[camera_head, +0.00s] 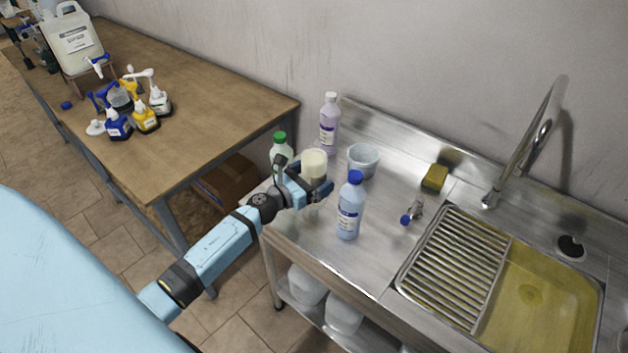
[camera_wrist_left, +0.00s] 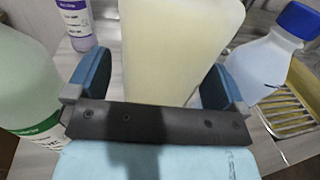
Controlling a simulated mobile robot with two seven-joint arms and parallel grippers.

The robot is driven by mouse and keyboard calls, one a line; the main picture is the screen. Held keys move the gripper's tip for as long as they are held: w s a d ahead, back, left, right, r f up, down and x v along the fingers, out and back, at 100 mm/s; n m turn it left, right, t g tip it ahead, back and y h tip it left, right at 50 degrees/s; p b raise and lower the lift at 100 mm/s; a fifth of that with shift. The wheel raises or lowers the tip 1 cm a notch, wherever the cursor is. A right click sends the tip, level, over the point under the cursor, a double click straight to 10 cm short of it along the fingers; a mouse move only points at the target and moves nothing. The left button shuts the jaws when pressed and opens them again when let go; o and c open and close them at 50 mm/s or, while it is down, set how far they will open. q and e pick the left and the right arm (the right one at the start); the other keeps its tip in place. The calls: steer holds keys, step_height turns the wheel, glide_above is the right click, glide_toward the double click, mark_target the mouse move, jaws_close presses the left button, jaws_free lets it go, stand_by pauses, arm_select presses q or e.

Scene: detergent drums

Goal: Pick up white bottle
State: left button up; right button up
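A cream-white container (camera_head: 314,162) with no cap in sight stands on the left part of the steel counter. In the left wrist view the pale container (camera_wrist_left: 175,50) fills the space between my fingers. My left gripper (camera_head: 311,190) is at it, with one dark blue finger on each side. In the left wrist view the gripper (camera_wrist_left: 155,85) is spread around it, with a narrow gap visible at the left finger; contact at the right finger is unclear. The container's lower part is hidden by the gripper. My right gripper is not in view.
A green-capped bottle (camera_head: 280,148) stands close left of the gripper, a blue-capped bottle (camera_head: 349,208) close right. A white-capped bottle with a purple label (camera_head: 329,125) and a grey-white bucket (camera_head: 362,161) stand behind. A sink (camera_head: 545,290), tap (camera_head: 521,145) and yellow sponge (camera_head: 435,177) are further right.

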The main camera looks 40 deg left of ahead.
arm_select(q)
steer(key=c, duration=1)
steer(key=shift+c, duration=0.2)
steer(key=shift+r, duration=0.15)
